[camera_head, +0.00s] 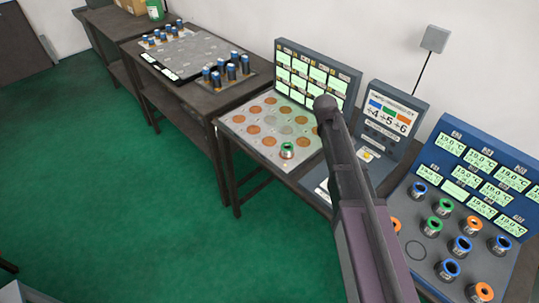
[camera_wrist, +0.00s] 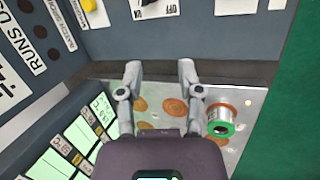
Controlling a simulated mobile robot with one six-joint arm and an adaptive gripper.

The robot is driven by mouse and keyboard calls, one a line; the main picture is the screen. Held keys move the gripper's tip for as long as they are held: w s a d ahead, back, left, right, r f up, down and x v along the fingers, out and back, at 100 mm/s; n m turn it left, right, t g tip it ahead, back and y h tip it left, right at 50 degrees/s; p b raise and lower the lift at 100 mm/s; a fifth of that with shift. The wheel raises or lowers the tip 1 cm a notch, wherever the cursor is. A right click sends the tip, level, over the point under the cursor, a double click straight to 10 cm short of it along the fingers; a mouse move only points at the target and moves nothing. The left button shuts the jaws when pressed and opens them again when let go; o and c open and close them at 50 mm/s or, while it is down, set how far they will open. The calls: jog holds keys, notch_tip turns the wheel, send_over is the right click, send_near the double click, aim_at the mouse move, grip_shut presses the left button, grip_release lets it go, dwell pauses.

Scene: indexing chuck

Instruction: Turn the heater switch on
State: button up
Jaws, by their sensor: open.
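The grey control unit (camera_head: 393,118) stands upright against the wall, with a colored display and a sloped base, partly hidden by my arm. In the wrist view its grey base (camera_wrist: 215,45) fills the upper part. A white switch plate (camera_wrist: 153,10) with ON and OFF lettering sits on it at the top edge, partly cut off. I cannot tell whether it is the heater switch or how it is set. My gripper (camera_wrist: 160,72) is open and empty, with its fingertips below the plate in the picture. The head view does not show the fingers clearly.
A metal plate (camera_wrist: 255,98) with copper discs lies beyond my fingers, with a green-ringed jar (camera_wrist: 220,125) on it. A green-lit display panel (camera_wrist: 70,140) is at lower left. A yellow knob (camera_wrist: 89,5) is at the top. A blue station (camera_head: 470,165) stands at right.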

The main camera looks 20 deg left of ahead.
jog(key=s+a+f+m+t+h+b, duration=0.1)
jog(key=a+m+b, duration=0.2)
jog(key=a, duration=0.1)
jog(key=s+a+f+m+t+h+b, duration=0.1)
jog(key=s+a+m+t+b, duration=0.1)
jog(key=a+m, duration=0.2)
jog(key=s+a+f+m+t+b, duration=0.1)
jog(key=a+m+t+b, duration=0.1)
jog(key=a, duration=0.3)
jog(key=shift+s+f+m+h+b, duration=0.15)
jog(key=shift+f+m+h+b, duration=0.25)
jog(key=shift+m+b, duration=0.35)
jog(key=a, duration=0.1)
jog(key=s+a+m+t+b, duration=0.1)
jog(key=a+m+b, duration=0.1)
jog(key=shift+s+a+f+t, duration=0.1)
jog(key=shift+s+t, duration=0.2)
jog(key=shift+t, duration=0.1)
jog(key=shift+s+a+m+t+b, duration=0.4)
jog(key=shift+s+a+m+b, duration=0.15)
jog(key=shift+a, duration=0.25)
jog(key=shift+s+a+m+t+b, duration=0.4)
jog(key=shift+a+m, duration=0.2)
jog(key=shift+a, duration=0.2)
jog(key=shift+s+a+m+t+b, duration=0.4)
jog(key=shift+s+a+m, duration=0.15)
jog(key=shift+a, duration=0.25)
jog(key=shift+w, duration=0.1)
